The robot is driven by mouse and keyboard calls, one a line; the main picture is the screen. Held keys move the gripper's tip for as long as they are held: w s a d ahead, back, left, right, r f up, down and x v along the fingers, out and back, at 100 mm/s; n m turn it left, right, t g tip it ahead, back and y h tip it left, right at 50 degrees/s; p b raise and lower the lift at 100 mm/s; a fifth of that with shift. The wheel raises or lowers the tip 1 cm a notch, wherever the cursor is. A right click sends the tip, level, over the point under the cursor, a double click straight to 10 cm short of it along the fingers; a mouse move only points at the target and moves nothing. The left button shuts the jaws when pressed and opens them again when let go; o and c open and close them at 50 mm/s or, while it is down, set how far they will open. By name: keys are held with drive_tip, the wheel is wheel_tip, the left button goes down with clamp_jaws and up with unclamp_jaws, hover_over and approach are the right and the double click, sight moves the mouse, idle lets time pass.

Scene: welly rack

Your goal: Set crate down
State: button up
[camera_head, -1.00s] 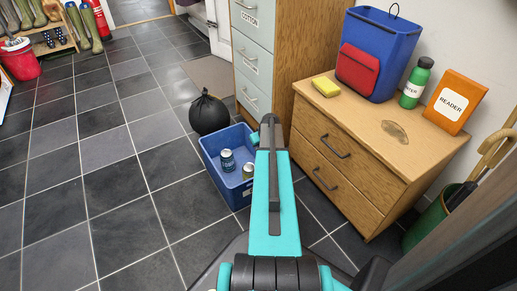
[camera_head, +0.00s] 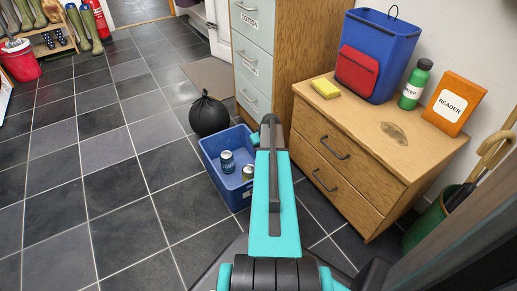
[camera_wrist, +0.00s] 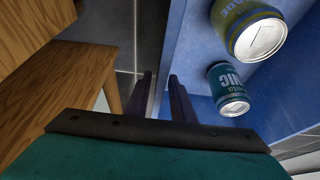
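The blue crate (camera_head: 211,171) is low beside the wooden drawer unit, and I cannot tell whether its base touches the floor. It appears level and holds a dark blue can (camera_head: 227,162) and a can with a yellowish band (camera_head: 248,173). Both cans also show in the wrist view, the blue one (camera_wrist: 227,88) and the yellow-banded one (camera_wrist: 248,30). In the wrist view my gripper (camera_wrist: 162,85) has one finger on each side of the crate's near wall, close together on it. In the head view my arm hides the fingertips and the crate's right part.
A black round bag (camera_head: 209,115) lies behind the crate. The tiled floor at left is open.

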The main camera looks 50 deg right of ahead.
drive_tip(key=p+v, duration=0.4)
drive_tip(key=v, duration=0.7)
drive_tip(key=shift+r, duration=0.2)
idle(0.4)
